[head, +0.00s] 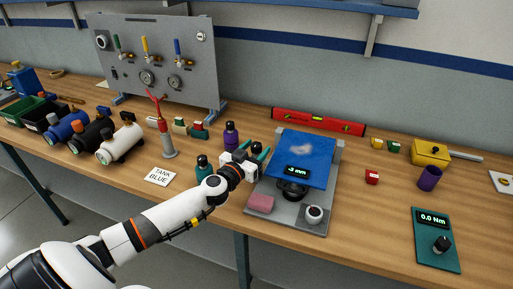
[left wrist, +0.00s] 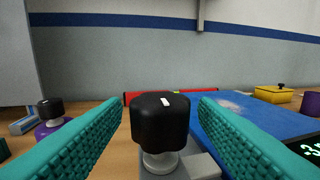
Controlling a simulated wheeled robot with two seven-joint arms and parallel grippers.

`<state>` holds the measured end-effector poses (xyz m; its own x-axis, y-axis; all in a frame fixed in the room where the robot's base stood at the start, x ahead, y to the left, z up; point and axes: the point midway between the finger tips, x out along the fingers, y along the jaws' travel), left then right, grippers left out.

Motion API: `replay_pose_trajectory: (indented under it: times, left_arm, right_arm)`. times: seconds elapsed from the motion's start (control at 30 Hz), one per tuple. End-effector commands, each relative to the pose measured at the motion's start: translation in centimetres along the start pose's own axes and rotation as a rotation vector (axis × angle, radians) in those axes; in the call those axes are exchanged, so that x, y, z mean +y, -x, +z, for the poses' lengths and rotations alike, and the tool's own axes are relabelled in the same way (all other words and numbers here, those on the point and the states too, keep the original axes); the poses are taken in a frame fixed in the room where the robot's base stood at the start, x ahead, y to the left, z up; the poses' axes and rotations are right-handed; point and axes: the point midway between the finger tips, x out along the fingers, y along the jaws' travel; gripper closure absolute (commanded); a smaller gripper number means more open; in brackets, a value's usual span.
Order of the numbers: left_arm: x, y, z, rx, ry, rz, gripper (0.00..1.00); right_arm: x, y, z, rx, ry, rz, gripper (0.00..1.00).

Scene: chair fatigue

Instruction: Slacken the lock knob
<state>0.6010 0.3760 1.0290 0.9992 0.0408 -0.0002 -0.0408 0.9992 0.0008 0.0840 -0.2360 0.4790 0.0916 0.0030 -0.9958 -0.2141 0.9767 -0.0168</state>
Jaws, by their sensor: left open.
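The lock knob (left wrist: 160,122) is black and ribbed with a white mark on top. It stands upright on a pale stem in the left wrist view. My left gripper (head: 258,155) is open at the left side of the blue-topped fixture. Its teal fingers lie on either side of the knob, with visible gaps. In the head view my gripper hides this knob. The blue plate (head: 301,155) of the fixture sits right of the gripper, with a display reading -3 mm (head: 297,172). My right gripper is not in view.
A red level (head: 318,122) lies behind.

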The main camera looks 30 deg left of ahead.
Motion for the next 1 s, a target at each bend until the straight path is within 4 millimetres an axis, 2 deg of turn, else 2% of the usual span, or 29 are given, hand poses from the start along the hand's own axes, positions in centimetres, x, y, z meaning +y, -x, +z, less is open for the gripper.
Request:
replay_pose_trajectory:
  times: [0.1, 0.37, 0.4, 0.47, 0.67, 0.87, 1.0]
  left_arm:
    - [0.0, -0.7, 0.0, -0.001, 0.001, -0.001, 0.46]
    - [-0.1, -0.8, 0.0, 0.001, 0.000, -0.002, 0.46]
    - [-0.1, -0.8, 0.0, 0.001, 0.000, -0.002, 0.48]
    - [-0.1, -0.8, 0.0, 0.000, 0.000, -0.001, 0.57]
    - [-0.1, -0.8, 0.0, 0.000, 0.000, -0.001, 0.90]
    - [-0.1, -0.8, 0.1, 0.001, 0.002, 0.011, 0.91]
    - [-0.1, -0.8, 0.4, 0.002, 0.002, 0.049, 0.91]
  right_arm:
    - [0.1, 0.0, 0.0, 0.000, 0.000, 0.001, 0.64]
    - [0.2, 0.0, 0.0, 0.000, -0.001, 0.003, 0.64]
    - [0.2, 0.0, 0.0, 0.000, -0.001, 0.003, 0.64]
    - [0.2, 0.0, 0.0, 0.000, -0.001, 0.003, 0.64]
    - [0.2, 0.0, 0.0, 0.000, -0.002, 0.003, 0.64]
    - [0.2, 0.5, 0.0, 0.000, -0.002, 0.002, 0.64]
    - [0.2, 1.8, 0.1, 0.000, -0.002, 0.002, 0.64]
